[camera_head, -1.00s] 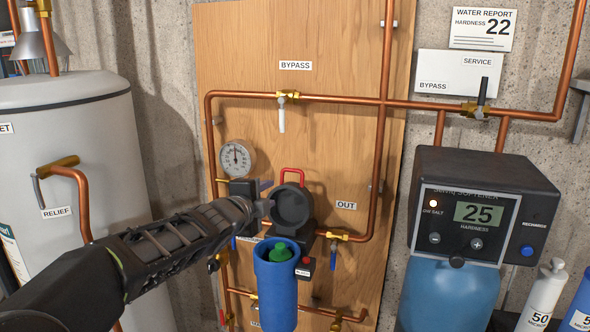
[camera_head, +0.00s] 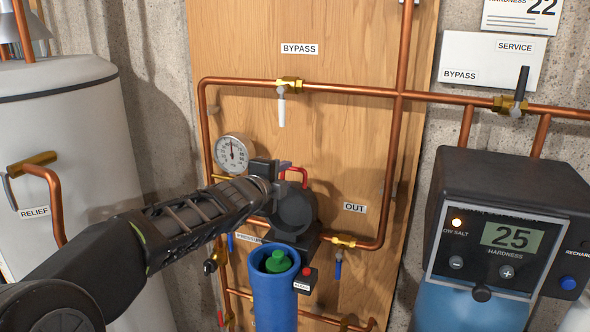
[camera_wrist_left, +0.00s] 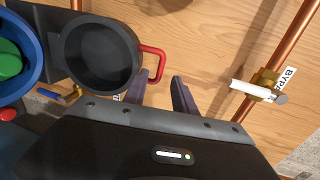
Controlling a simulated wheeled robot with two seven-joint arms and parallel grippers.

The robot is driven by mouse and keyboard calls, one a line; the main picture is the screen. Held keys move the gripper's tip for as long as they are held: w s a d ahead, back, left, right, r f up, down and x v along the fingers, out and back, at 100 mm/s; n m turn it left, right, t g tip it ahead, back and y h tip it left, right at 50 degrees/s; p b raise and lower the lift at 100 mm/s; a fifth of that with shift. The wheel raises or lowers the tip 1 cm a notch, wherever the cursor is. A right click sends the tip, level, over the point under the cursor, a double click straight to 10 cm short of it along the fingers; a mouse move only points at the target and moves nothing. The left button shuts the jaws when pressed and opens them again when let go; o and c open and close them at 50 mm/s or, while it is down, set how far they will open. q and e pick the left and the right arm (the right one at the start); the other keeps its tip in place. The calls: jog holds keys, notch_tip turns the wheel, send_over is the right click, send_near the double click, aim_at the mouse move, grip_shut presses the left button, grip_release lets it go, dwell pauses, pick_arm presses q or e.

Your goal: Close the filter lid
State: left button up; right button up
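The black filter lid (camera_head: 296,208) stands open, hinged up behind the blue filter housing (camera_head: 273,300), its round hollow facing out. A green-topped cartridge (camera_head: 277,262) sits in the open housing. The lid's red handle (camera_head: 303,176) is at its top edge. My left gripper (camera_head: 284,166) is at the upper left of the lid, close to the handle. In the left wrist view, its two fingers (camera_wrist_left: 161,92) are apart with nothing seen between them; one finger is just beside the red handle (camera_wrist_left: 153,64). Whether they touch is unclear. My right gripper is not in view.
A pressure gauge (camera_head: 233,153) and copper pipes surround the filter on the wooden panel (camera_head: 350,150). The bypass valve's white lever (camera_head: 281,110) hangs above. The softener (camera_head: 510,225) stands right, the white tank (camera_head: 75,150) left.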

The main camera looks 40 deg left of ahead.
aim_at(294, 170)
pick_arm(q)
jog(key=x, duration=0.7)
jog(key=shift+w, duration=0.25)
jog(key=shift+c, duration=0.3)
grip_shut()
dwell(0.9)
